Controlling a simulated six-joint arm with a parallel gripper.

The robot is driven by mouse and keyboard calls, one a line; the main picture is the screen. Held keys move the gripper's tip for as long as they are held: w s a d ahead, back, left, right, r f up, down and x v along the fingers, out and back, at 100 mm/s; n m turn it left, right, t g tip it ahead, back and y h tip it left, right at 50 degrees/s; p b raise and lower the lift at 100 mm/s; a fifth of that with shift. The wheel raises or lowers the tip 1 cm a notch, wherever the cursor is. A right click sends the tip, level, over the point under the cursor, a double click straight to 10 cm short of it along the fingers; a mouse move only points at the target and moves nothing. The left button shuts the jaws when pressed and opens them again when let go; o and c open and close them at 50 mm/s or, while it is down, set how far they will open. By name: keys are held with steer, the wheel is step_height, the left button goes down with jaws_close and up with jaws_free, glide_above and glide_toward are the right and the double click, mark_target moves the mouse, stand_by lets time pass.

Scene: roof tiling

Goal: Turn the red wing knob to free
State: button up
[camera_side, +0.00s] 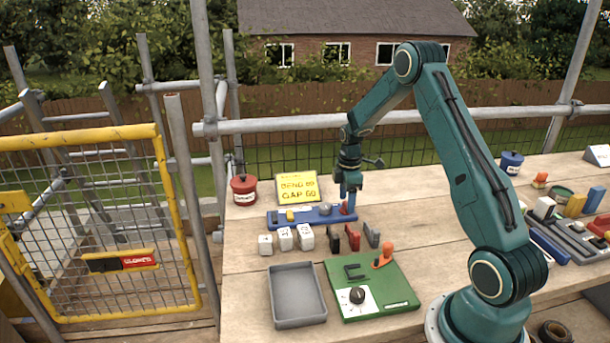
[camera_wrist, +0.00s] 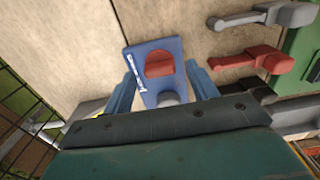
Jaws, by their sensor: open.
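The red wing knob (camera_wrist: 160,64) sits on the end of a blue fixture (camera_wrist: 172,48) in the wrist view, with small white lettering beside it that I cannot read. In the side view the red knob (camera_side: 344,209) is at the right end of the long blue fixture (camera_side: 276,218). My gripper (camera_side: 350,203) points down over that end. In the wrist view my gripper (camera_wrist: 160,72) is open, with one blue finger on each side of the knob. I cannot tell whether either finger touches it. A grey round part (camera_wrist: 168,98) lies close to the knob.
A yellow sign (camera_side: 298,188) stands behind the fixture. White blocks (camera_side: 285,238) and red and grey clamp-like pieces (camera_side: 352,238) lie in front. A grey tray (camera_side: 296,296) and a green board (camera_side: 395,297) are nearer. A red pot (camera_side: 244,190) stands left.

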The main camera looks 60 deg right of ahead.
steer(key=shift+f, duration=0.45)
steer(key=c, duration=1)
